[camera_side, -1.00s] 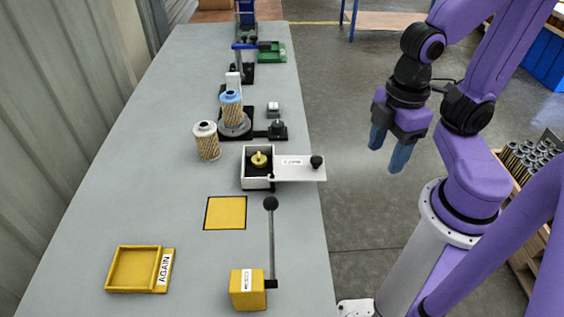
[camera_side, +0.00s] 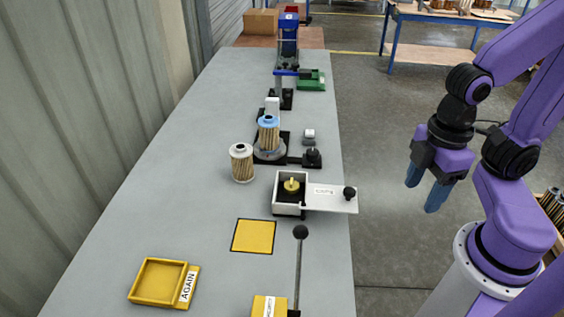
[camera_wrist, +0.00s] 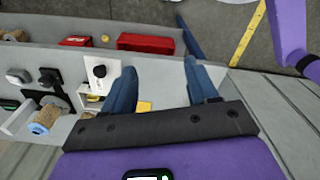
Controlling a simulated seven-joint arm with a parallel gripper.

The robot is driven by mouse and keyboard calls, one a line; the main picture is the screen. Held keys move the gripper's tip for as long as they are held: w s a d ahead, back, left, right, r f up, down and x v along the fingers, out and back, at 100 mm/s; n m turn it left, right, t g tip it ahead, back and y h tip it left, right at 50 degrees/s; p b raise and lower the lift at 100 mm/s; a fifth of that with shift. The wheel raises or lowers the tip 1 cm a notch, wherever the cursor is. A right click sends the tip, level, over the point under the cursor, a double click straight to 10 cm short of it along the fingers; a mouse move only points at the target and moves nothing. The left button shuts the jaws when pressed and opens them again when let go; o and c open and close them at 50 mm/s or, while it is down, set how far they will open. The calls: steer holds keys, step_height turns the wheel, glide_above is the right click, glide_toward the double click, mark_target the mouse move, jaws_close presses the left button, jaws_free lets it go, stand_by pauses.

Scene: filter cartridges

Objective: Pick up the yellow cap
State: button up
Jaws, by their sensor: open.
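The yellow cap (camera_side: 291,185) sits inside a small white open-topped box (camera_side: 277,207) on the grey bench. A white lid plate (camera_side: 325,197) with a black knob juts out to the right of the box. My gripper (camera_side: 425,195) is open and empty, in the air to the right of the bench and well apart from the cap. In the wrist view, my open fingers (camera_wrist: 163,92) have nothing between their tips. The cap is too small to make out surely there.
A white-topped filter cartridge (camera_side: 242,163) stands on the bench. A blue-topped one (camera_side: 268,133) stands on a round holder beyond the box. Nearer are a yellow square (camera_side: 254,236), a tall black-knobbed lever (camera_side: 299,262) and a yellow AGAIN tray (camera_side: 139,298). Bare bench lies left.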

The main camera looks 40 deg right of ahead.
steer(key=shift+w, duration=0.1)
steer(key=shift+c, duration=0.2)
steer(key=n, duration=1.4)
glide_above(292, 182)
steer(key=f, duration=1.1)
steer(key=shift+w+d+f, duration=0.15)
steer(key=shift+d, duration=0.05)
steer(key=shift+a+f, duration=0.2)
steer(key=shift+f, duration=2.9)
steer(key=c, duration=0.5)
